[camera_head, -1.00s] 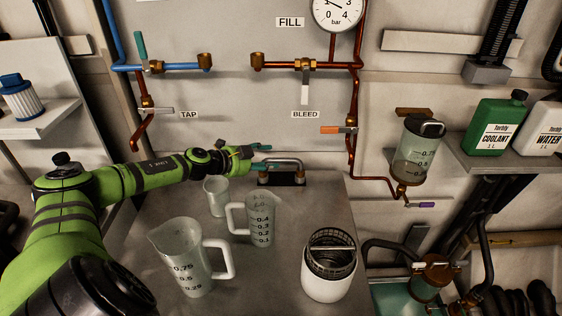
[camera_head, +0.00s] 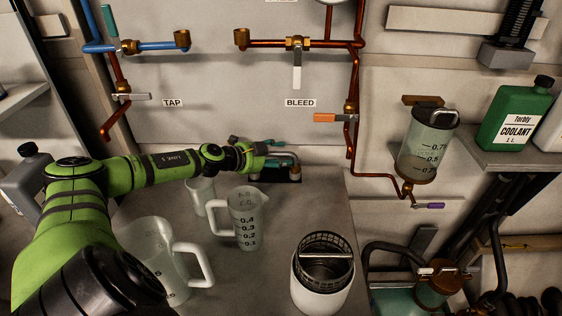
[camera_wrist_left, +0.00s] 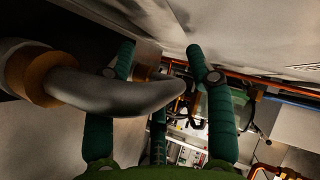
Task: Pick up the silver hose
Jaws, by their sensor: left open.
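The silver hose (camera_head: 284,157) is a short grey curved piece at a dark block (camera_head: 288,174) at the back of the worktop. It shows large in the left wrist view (camera_wrist_left: 115,93), with a copper-coloured collar at its left end. My left gripper (camera_head: 265,154) is at the hose, with its green fingers open. In the left wrist view (camera_wrist_left: 163,60) the hose crosses in front of one finger, and its curved part reaches into the gap between the fingers. I cannot tell whether a finger touches it. My right gripper is not in view.
Measuring jugs (camera_head: 245,217) (camera_head: 165,255) and a small cup (camera_head: 200,192) stand below my left arm. A white canister with a mesh basket (camera_head: 322,270) stands at the front right. Copper pipes (camera_head: 355,100) run up the wall behind. The worktop between jugs and canister is clear.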

